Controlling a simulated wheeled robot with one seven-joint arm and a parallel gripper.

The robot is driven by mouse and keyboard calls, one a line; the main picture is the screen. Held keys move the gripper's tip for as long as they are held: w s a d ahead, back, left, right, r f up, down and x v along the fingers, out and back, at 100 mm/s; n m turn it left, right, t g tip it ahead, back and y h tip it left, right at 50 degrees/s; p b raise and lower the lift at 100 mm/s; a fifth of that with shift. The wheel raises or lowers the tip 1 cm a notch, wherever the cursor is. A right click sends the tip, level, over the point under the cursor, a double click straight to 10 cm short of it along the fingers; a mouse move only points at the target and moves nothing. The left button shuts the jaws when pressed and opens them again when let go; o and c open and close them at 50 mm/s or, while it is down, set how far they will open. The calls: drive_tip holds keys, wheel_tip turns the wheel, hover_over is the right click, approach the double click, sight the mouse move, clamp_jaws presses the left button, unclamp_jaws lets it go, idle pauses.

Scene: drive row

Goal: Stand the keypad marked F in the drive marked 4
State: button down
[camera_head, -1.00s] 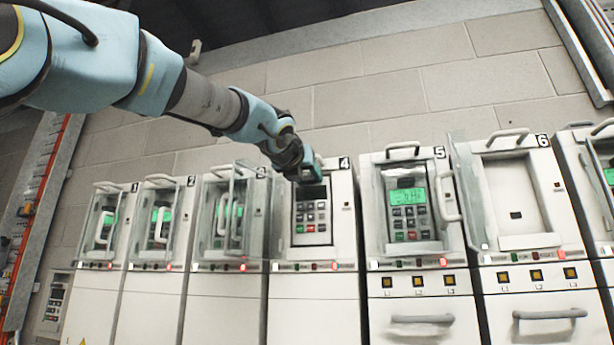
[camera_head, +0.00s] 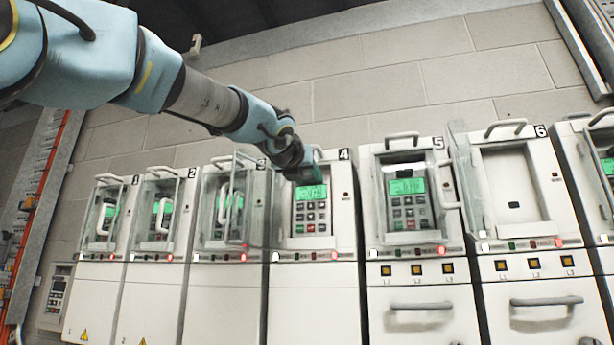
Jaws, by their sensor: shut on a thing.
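The drive marked 4 (camera_head: 345,240) stands in the middle of the row. A keypad (camera_head: 311,217) stands upright in its bay, with its green display lit and its keys facing out. No letter can be read on it. My gripper (camera_head: 304,172) is at the top of this keypad, shut on its upper end. The fingertips are small and dark, and the gripper hides the keypad's top edge and part of the bay.
Drives 1 (camera_head: 88,258), 2 (camera_head: 145,258) and 3 (camera_head: 205,262) stand to the left behind clear doors. Drive 5 (camera_head: 420,270) holds a lit keypad (camera_head: 408,203). Drive 6 (camera_head: 540,275) has an empty bay. A clear panel with a handle (camera_head: 446,185) juts out between drives 5 and 6.

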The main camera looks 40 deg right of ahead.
drive_tip(key=shift+f, duration=0.2)
drive_tip(key=shift+c, duration=1.4)
unclamp_jaws()
drive_tip(key=b+v, duration=0.1)
drive_tip(key=v, duration=1)
drive_tip(key=shift+b, duration=0.3)
drive_tip(key=shift+w+f, duration=0.1)
